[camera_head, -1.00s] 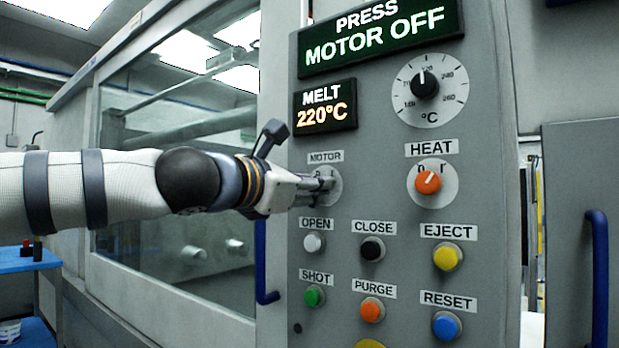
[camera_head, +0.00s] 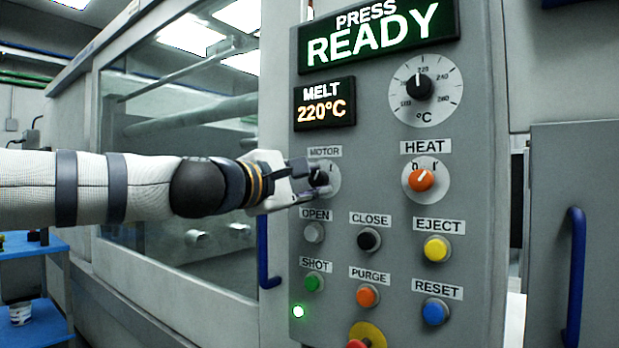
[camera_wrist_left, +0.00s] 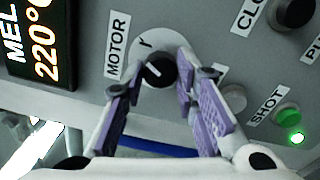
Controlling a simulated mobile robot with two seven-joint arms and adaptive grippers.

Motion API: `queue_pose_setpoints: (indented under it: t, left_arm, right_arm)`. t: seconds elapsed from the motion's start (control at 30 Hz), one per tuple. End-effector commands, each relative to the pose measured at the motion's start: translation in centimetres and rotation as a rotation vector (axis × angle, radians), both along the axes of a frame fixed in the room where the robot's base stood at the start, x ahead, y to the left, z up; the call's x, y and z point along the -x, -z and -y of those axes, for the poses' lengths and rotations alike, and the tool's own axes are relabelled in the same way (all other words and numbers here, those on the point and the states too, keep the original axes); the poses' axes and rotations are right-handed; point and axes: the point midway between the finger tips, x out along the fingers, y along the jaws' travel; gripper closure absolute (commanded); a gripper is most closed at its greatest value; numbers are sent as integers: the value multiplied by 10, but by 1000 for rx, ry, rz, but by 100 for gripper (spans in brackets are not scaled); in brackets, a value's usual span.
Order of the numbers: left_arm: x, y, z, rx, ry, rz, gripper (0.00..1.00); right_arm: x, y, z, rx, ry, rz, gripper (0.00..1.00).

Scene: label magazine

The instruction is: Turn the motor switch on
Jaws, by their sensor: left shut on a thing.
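The motor switch (camera_head: 321,176) is a black knob on a pale round plate, under the MOTOR label on the grey panel. It also shows in the left wrist view (camera_wrist_left: 159,70). My left gripper (camera_head: 312,180) is at the knob, with its purple-padded fingers (camera_wrist_left: 155,92) on either side of it, shut on the knob. The fingers hide part of the knob in the head view. The press display (camera_head: 375,40) reads PRESS READY. My right gripper is not in view.
The HEAT knob (camera_head: 421,180) is right of the motor switch. Several push buttons sit below, including the OPEN button (camera_head: 313,232) close under my gripper. A green lamp (camera_head: 298,311) is lit. A blue handle (camera_head: 266,255) stands at the panel's left edge.

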Motion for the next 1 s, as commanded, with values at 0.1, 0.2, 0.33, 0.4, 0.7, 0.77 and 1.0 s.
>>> queue_pose_setpoints:
  t: [0.1, 0.2, 0.33, 0.4, 0.7, 0.77, 1.0]
  left_arm:
    - [1, -1, 1, -40, 2, 29, 100]
    - [1, 0, 1, -66, 2, 47, 100]
    - [0, 0, 1, -85, 1, 60, 100]
    - [0, 1, 1, -90, 2, 65, 100]
    - [0, 1, 1, -96, 2, 69, 100]
    - [0, 1, 1, -95, 2, 68, 100]
    - [0, 1, 0, -95, 1, 67, 52]
  right_arm:
    - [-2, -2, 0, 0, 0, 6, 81]
    - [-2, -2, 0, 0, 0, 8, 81]
    - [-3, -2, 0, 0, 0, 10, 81]
    - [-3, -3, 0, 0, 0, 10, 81]
    - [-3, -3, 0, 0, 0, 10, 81]
    - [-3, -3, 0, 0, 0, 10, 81]
    - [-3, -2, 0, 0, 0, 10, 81]
